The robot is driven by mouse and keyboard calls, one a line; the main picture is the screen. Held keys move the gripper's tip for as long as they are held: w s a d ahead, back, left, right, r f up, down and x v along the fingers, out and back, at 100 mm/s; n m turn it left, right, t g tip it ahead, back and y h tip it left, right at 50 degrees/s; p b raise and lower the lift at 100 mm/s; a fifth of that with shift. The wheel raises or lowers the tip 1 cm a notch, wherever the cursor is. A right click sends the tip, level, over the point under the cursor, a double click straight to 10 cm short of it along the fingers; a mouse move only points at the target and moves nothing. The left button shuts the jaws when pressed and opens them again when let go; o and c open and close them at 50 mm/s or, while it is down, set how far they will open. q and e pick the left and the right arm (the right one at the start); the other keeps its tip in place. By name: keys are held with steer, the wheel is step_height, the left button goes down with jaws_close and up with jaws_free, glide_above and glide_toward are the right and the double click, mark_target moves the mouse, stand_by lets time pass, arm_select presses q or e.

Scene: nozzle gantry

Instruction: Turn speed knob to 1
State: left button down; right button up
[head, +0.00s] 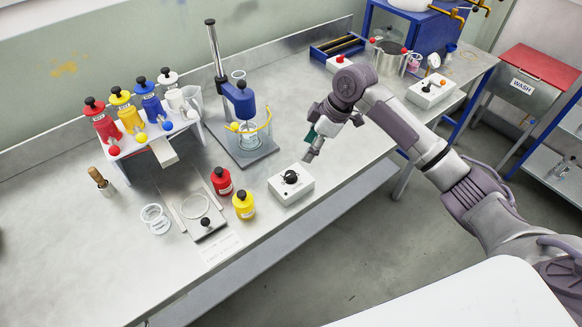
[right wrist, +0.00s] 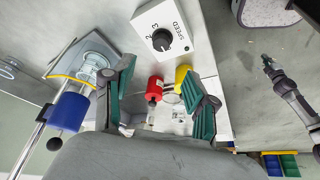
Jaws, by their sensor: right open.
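The speed knob (head: 291,177) is a black dial on top of a white box (head: 299,191) near the bench's front edge. In the right wrist view the knob (right wrist: 162,39) sits beside the word SPEED, with the figures 2 and 3 readable. Its exact setting is hard to tell. My right gripper (head: 309,150) is above and behind the box in the head view. In the right wrist view its green-padded fingers (right wrist: 158,72) stand wide apart with nothing held, and the knob lies beyond their tips. A dark-tipped arm, seemingly my left (right wrist: 272,68), hangs over the floor.
Red (head: 222,181) and yellow (head: 244,205) bottles stand just left of the box. A stirrer stand with a glass beaker (head: 247,133) is behind them. A rack of coloured bottles (head: 140,115) is further left. The bench in front of the stand is partly clear.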

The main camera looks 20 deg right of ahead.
mark_target(290, 174)
steer(key=p+x, duration=0.2)
steer(key=x, duration=1)
jaws_close()
steer(key=shift+s+a+r+m+t+p, duration=0.15)
steer(key=shift+m+t+p, duration=0.25)
steer(key=shift+m+p, duration=0.8)
steer(key=m+t+h+p, duration=0.1)
steer(key=m+p, duration=0.3)
steer(key=shift+a+m+t+h+p, duration=0.1)
steer(key=shift+m+t+h+p, duration=0.3)
steer(key=shift+m, duration=0.5)
steer(key=shift+m+h, duration=0.8)
steer(key=shift+m, duration=1)
